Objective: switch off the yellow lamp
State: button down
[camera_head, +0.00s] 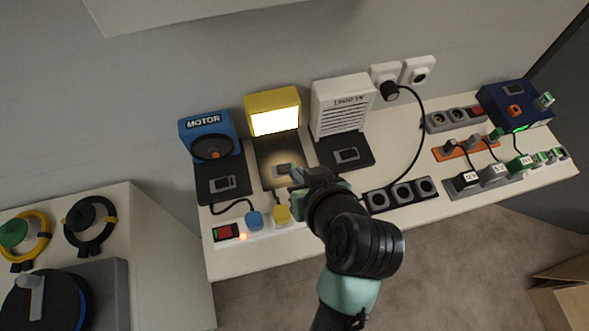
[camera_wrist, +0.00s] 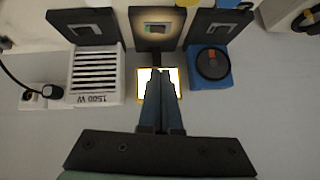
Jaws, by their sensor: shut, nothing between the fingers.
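The yellow lamp (camera_head: 272,101) stands on the table with its panel glowing white. Its dark base (camera_head: 268,150) carries a small rocker switch (camera_head: 281,170) in a bright patch of light. In the wrist view the lamp's lit panel (camera_wrist: 174,76) is partly hidden behind my fingers, and the switch (camera_wrist: 158,28) shows above them, beyond the fingertips. My gripper (camera_head: 296,176) is shut and empty, close to the right of the switch in the head view. It also shows in the wrist view (camera_wrist: 160,72). I cannot tell whether it touches the base.
The blue motor unit (camera_head: 207,125) stands left of the lamp and the white heater (camera_head: 343,103) right, each with a switch base. In front, a power strip (camera_head: 240,234) has a red switch, an orange light, a blue plug (camera_head: 254,220) and a yellow plug (camera_head: 282,214).

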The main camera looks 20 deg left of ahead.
send_over(280, 166)
jog(key=s+d, duration=0.2)
notch_tip(280, 166, down, 7)
jog(key=shift+d, duration=0.1)
notch_tip(280, 166, down, 3)
jog(key=shift+r, duration=0.2)
jog(key=shift+s+f, duration=0.1)
jog(key=shift+f, duration=0.55)
